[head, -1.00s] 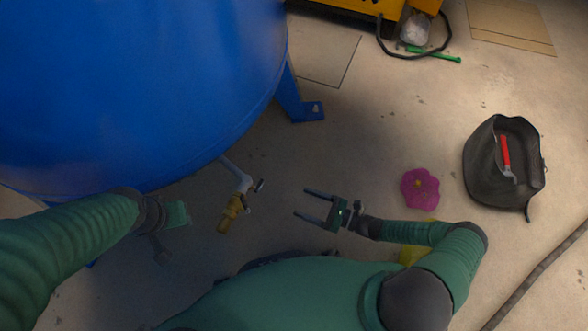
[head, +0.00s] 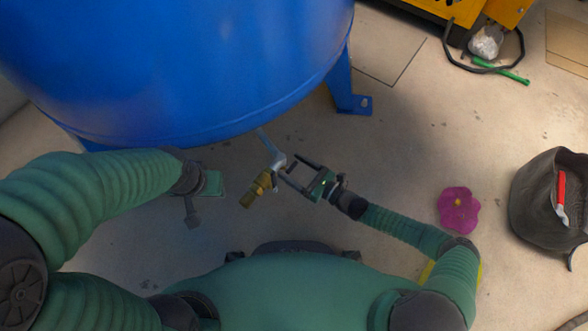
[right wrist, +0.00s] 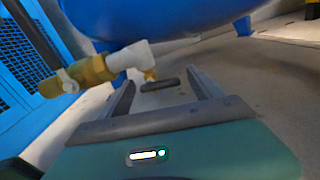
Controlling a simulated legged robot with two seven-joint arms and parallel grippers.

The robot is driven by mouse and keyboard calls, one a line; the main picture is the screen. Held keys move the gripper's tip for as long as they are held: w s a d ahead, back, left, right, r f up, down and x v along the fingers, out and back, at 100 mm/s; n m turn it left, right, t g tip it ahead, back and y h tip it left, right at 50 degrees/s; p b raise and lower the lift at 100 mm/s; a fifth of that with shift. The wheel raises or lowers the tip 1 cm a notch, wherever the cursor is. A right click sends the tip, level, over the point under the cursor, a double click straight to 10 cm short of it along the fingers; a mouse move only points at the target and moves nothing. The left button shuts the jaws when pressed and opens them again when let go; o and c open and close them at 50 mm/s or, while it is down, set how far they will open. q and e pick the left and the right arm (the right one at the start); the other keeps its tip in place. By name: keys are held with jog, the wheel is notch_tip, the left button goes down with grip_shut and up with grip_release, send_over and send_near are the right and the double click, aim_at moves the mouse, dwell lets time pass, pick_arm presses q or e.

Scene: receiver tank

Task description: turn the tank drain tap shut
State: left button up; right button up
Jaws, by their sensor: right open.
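The drain tap hangs below the blue tank (head: 190,70) on a pale pipe (head: 270,148). Its brass body (head: 257,190) slants down to the left in the head view. It also shows at the left in the right wrist view (right wrist: 80,75). My right gripper (head: 288,168) is open, its fingers pointing at the tap from the right. In the right wrist view a dark tap handle (right wrist: 160,85) lies between the fingertips (right wrist: 162,82), with no clear grip on it. My left gripper (head: 208,186) is left of the tap; its finger opening cannot be made out.
A blue tank leg (head: 348,95) stands behind the right gripper. On the floor at right are a pink flower-shaped object (head: 458,210) and a dark bag (head: 548,205) with a red-handled tool (head: 561,195). A yellow machine (head: 510,12) is at the back. Open floor lies between.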

jog(key=c, duration=1.3)
jog(key=shift+r+n+p, duration=0.3)
jog(key=shift+p, duration=0.25)
jog(key=shift+c, duration=0.4)
jog(key=shift+n, duration=0.3)
jog(key=shift+f, duration=0.15)
jog(key=o, duration=1.4)
